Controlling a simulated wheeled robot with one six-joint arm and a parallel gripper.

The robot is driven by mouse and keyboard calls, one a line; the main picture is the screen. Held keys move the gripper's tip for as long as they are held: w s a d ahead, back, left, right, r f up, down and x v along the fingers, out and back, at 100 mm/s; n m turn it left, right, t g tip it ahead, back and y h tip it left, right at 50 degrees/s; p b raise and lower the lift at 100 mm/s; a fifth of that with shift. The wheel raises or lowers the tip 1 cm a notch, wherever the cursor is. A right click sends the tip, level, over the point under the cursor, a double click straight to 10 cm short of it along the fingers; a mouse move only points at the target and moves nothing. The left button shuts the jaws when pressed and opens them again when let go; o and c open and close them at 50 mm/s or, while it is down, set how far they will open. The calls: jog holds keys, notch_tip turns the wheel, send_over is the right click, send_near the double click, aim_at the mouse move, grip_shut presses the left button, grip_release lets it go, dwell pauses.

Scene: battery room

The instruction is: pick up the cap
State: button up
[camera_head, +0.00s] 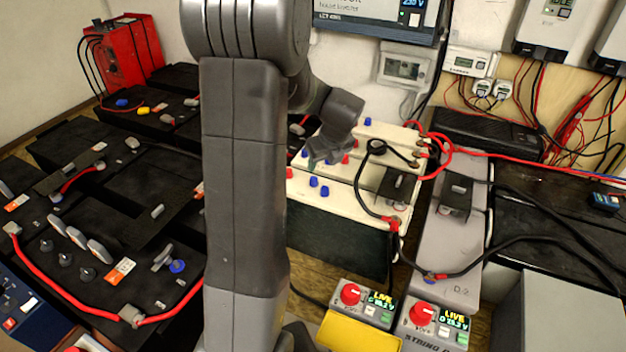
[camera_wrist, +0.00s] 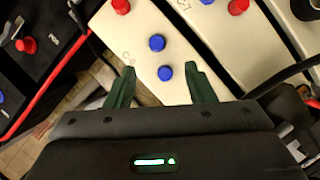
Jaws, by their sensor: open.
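Several small caps, blue and red, sit on the cream tops of the batteries. In the wrist view one blue cap (camera_wrist: 165,73) lies between my fingertips, with a second blue cap (camera_wrist: 157,43) just beyond it. Red caps show at the upper left (camera_wrist: 121,6) and upper right (camera_wrist: 238,6). My gripper (camera_wrist: 160,72) is open, its green fingers on either side of the nearer blue cap; I cannot tell the height gap. In the head view, blue caps (camera_head: 313,181) sit on the front cream battery (camera_head: 345,200), below my gripper (camera_head: 322,158). My arm hides part of the scene.
A black cable (camera_head: 362,190) and red cables (camera_head: 440,150) loop over the batteries at right. Two live meters with red knobs (camera_head: 350,293) stand in front. Black batteries (camera_head: 150,190) fill the left. Inverters hang on the wall behind.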

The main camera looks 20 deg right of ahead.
aim_at(314, 179)
jog(key=x, duration=0.3)
jog(key=shift+w+f, duration=0.1)
jog(key=shift+f, duration=0.2)
jog(key=shift+a+x, duration=0.1)
jog(key=shift+x, duration=1.3)
jog(key=shift+a+x, duration=0.15)
jog(key=shift+x, duration=1.2)
jog(key=shift+w, duration=0.2)
jog(key=shift+r, duration=0.1)
jog(key=c, duration=1.1)
